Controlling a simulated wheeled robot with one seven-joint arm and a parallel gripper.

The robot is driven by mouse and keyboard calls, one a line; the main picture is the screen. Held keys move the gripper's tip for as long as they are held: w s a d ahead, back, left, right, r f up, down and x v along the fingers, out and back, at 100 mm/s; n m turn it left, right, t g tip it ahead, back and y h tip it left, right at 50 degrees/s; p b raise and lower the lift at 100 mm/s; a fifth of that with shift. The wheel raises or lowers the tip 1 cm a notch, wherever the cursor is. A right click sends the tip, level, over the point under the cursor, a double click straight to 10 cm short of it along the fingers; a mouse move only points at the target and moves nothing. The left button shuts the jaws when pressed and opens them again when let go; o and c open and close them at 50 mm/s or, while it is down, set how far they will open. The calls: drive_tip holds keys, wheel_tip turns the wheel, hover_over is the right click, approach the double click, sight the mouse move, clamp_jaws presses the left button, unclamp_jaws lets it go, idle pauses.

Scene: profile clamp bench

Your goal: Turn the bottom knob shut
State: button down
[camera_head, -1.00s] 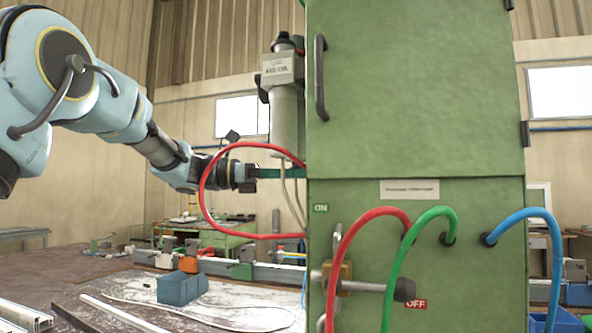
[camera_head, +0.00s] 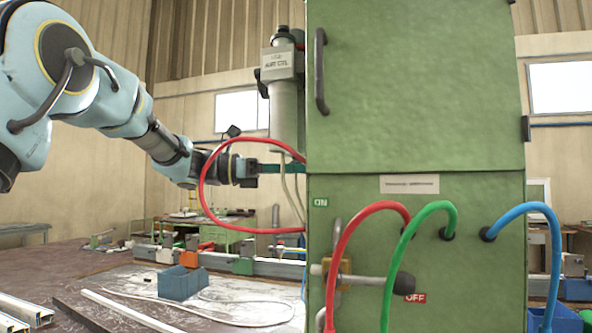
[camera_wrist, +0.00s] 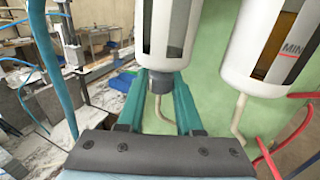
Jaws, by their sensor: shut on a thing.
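The bottom knob (camera_wrist: 160,82) is a short dark grey cylinder under a clear and white bowl (camera_wrist: 168,32). In the wrist view my gripper (camera_wrist: 160,84) has its two teal fingers on either side of the knob, shut on it. A thin beige tube comes out below the knob. In the head view the bowl hangs on a grey unit (camera_head: 284,105) beside the green cabinet. My gripper (camera_head: 272,168) reaches it from the left at its lower end. The knob itself is hidden there by the fingers and the red hose.
A second bowl marked MIN (camera_wrist: 262,45) hangs close on the right. A red hose (camera_head: 203,190) loops in front of my gripper. The green cabinet (camera_head: 415,90) stands right beside it, with a lever (camera_head: 360,280) and coloured hoses. A bench lies below.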

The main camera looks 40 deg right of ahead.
drive_tip(key=n+t+h+b, duration=0.1)
drive_tip(key=t+b, duration=0.1)
drive_tip(key=n+t+h+b, duration=0.1)
drive_tip(key=t, duration=0.1)
drive_tip(key=shift+s+f+n+b, duration=0.15)
drive_tip(key=shift+f+n+b, duration=0.05)
drive_tip(key=shift+n+b, duration=0.2)
drive_tip(key=shift+r+n+t+h+b, duration=0.2)
drive_tip(key=shift+n+t+h+b, duration=0.3)
drive_tip(key=shift+n+t+b, duration=0.65)
drive_tip(key=shift+t+p, duration=0.25)
drive_tip(key=shift+p, duration=0.15)
drive_tip(key=c, duration=0.6)
unclamp_jaws()
drive_tip(key=b+v, duration=0.3)
drive_tip(key=v, duration=0.8)
drive_tip(key=shift+d, duration=0.1)
